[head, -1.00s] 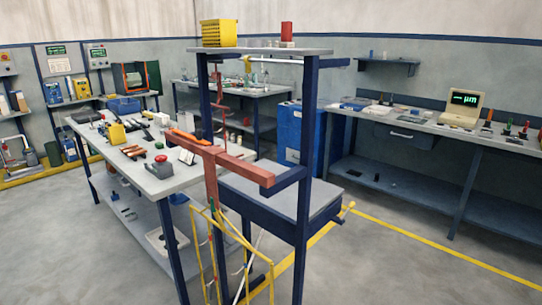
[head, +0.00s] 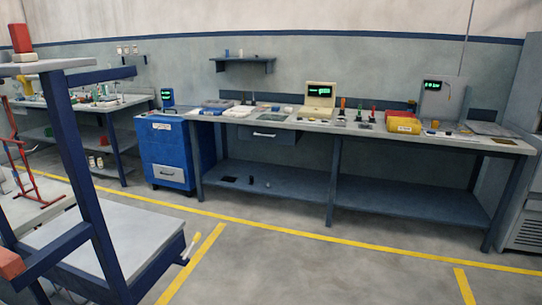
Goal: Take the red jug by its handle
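I cannot make out a red jug with a handle in the head view. A red block-like object (head: 20,38) stands on the top shelf of the blue-framed rack at the far left; no handle shows on it. Small red-topped items (head: 372,114) stand on the long bench along the wall, too small to tell apart. Neither of my grippers is in view.
The long grey bench (head: 465,142) carries two screened instruments (head: 320,98) and a yellow bin (head: 403,125). A blue cabinet (head: 165,150) stands at its left end. The blue-framed rack (head: 90,190) fills the left foreground. The floor (head: 330,265) with yellow lines is clear.

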